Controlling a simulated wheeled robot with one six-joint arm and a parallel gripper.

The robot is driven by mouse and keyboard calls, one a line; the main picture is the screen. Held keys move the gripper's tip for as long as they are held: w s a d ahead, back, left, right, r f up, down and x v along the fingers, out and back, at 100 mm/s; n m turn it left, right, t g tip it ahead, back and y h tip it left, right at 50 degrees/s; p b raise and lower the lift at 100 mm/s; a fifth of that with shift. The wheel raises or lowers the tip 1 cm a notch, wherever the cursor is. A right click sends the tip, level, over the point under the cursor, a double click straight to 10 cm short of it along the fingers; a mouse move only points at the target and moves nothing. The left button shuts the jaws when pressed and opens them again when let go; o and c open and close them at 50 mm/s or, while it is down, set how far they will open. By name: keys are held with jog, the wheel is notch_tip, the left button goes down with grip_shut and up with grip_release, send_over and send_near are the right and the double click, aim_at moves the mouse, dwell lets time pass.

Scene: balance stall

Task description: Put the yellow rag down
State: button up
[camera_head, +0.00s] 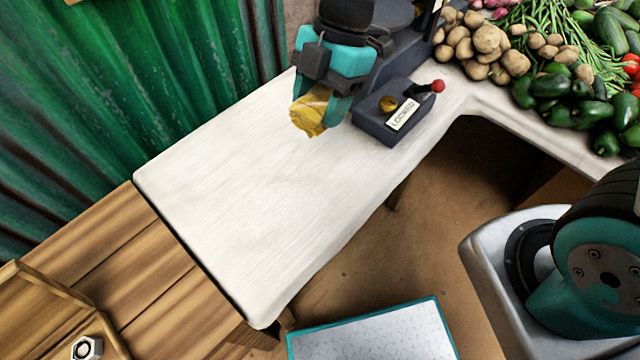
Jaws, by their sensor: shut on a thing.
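My gripper (322,108) comes down from the top of the head view, with teal fingers. It is shut on the crumpled yellow rag (309,117), which hangs between and below the fingertips. The rag is over the far part of the white counter (230,190). I cannot tell whether its lower edge touches the counter.
Just right of my gripper stands a dark balance base with a "LOCKED" label (402,115), a brass knob (387,103) and a red-tipped lever (438,86). Potatoes (487,40) and green peppers (553,85) lie further right. The counter's near left part is clear, beside a wooden surface (110,255).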

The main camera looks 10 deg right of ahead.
notch_tip(320, 180, down, 19)
jog(key=shift+r+b, duration=0.1)
jog(key=shift+b, duration=0.25)
jog(key=shift+f, duration=0.2)
jog(key=o, duration=0.9)
jog(key=shift+w+d+r, duration=0.1)
jog(key=shift+r, duration=0.4)
jog(key=v, duration=1.1)
notch_tip(320, 180, up, 13)
jog(key=m+t, duration=0.1)
jog(key=m, duration=0.9)
send_over(316, 187)
jog(key=s+d, duration=0.5)
jog(key=d, duration=0.1)
jog(key=s+d+r+m+t, duration=0.1)
jog(key=s+r+m, duration=0.3)
jog(key=s+m, duration=0.3)
jog(key=shift+s+m+y, duration=0.25)
jog(key=shift+m+y, duration=0.05)
jog(key=shift+m, duration=0.1)
